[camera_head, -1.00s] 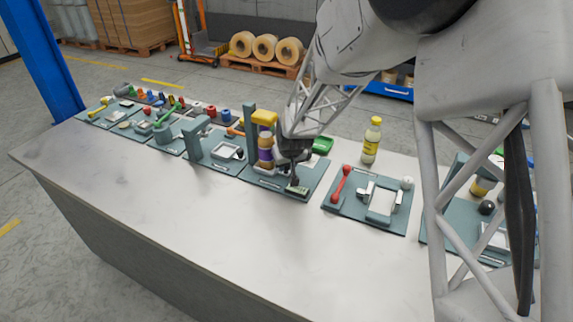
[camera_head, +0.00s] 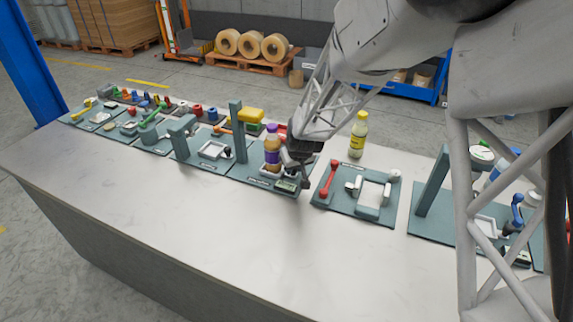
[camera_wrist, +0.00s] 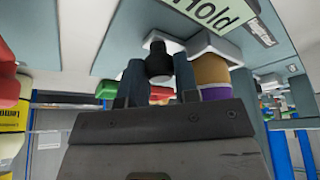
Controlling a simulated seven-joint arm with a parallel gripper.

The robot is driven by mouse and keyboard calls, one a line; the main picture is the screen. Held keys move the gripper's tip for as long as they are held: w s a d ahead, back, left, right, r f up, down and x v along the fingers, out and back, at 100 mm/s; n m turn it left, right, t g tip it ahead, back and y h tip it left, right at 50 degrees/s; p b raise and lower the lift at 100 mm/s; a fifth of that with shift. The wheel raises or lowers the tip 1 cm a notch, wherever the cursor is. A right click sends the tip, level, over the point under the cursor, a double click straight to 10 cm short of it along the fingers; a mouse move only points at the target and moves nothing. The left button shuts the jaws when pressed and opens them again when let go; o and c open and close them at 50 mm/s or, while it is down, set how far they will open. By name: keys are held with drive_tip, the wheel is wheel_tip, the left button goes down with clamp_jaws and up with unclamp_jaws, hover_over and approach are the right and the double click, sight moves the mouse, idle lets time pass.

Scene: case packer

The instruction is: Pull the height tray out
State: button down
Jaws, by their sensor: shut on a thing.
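The height tray (camera_head: 263,172) is a small white tray on a teal base plate, carrying a bottle with a purple cap (camera_head: 271,146). The bottle stands upright, in front of and to the right of the yellow head (camera_head: 250,115) on its teal post. My gripper (camera_wrist: 159,82) is shut on the tray's black knob (camera_wrist: 159,62), between its two dark fingers in the wrist view. The tray's white edge (camera_wrist: 207,42) shows beside the knob. In the head view my gripper (camera_head: 293,172) is at the tray's right side and hides the knob.
A plate with a red-handled lever (camera_head: 329,178) lies just to the right. A yellow bottle (camera_head: 357,138) stands behind it. Several other teal stations line the bench to the left. The front of the bench (camera_head: 190,220) is clear.

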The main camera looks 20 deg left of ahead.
drive_tip(key=shift+d, duration=1.1)
drive_tip(key=c, duration=0.9)
unclamp_jaws()
drive_tip(key=shift+d, duration=0.1)
drive_tip(key=shift+o, duration=0.2)
drive_tip(key=v, duration=0.7)
drive_tip(key=shift+r, duration=0.35)
drive_tip(key=shift+s, duration=0.1)
